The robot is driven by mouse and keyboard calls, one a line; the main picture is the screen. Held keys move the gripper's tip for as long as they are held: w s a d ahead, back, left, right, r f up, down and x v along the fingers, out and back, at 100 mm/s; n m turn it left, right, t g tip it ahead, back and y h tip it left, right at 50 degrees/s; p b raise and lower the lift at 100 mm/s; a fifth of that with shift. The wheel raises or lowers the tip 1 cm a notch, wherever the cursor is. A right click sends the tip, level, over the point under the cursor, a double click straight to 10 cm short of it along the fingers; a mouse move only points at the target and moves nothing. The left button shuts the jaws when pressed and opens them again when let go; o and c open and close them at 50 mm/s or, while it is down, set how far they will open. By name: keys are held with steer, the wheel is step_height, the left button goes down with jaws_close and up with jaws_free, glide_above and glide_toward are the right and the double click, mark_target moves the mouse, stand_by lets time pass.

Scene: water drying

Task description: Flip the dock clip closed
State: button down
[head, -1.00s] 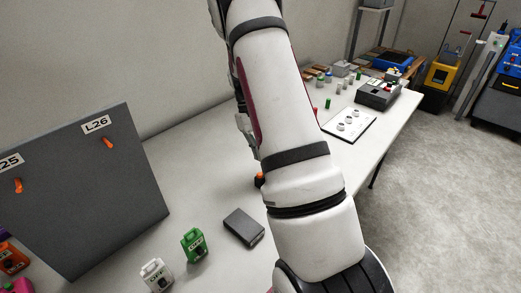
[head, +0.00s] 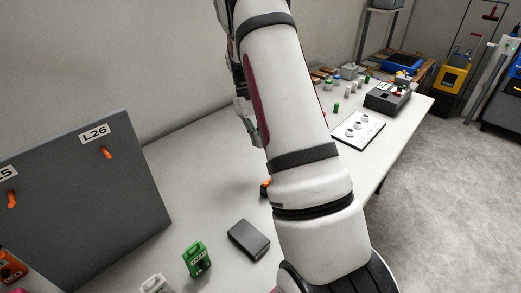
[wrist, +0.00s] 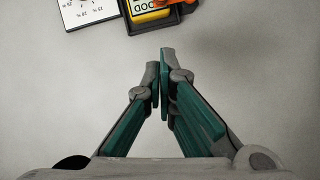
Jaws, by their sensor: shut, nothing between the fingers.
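My gripper (wrist: 160,80) is shut and empty in the wrist view, its fingertips together above the bare pale table top. Just beyond the fingertips, at the top edge, is a dark dock tray (wrist: 178,18) holding a yellow block (wrist: 148,17) with partly cut-off lettering. An orange part (wrist: 160,3) shows on it at the frame's edge. I cannot tell whether this is the clip, or whether the clip is open. The fingers appear apart from the dock. In the head view my arm hides most of the gripper.
A white dial card (wrist: 85,12) lies left of the dock. In the head view, a grey panel (head: 75,200) stands at left, with a green container (head: 196,259) and dark box (head: 248,240) nearby. A white plate (head: 357,132) lies farther right. Much of the table is clear.

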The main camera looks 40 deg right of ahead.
steer(key=v, duration=0.5)
steer(key=shift+d+r, duration=0.15)
steer(key=shift+r, duration=0.1)
steer(key=s+a+r+n+t+h+p, duration=0.1)
steer(key=s+a+r+t+p, duration=0.1)
steer(key=s+a+r, duration=0.5)
steer(key=s+a+r+t+p, duration=0.2)
steer(key=s+a+r, duration=0.1)
steer(key=a+r, duration=0.75)
steer(key=s+a+r+t+p, duration=0.2)
steer(key=s+a, duration=0.3)
steer(key=s, duration=0.4)
steer(key=s+a+r+n+t+p, duration=0.1)
steer(key=s+a+r+t+p, duration=0.1)
steer(key=s+a, duration=0.3)
steer(key=s, duration=0.4)
steer(key=shift+r+t, duration=0.2)
steer(key=shift+t, duration=0.1)
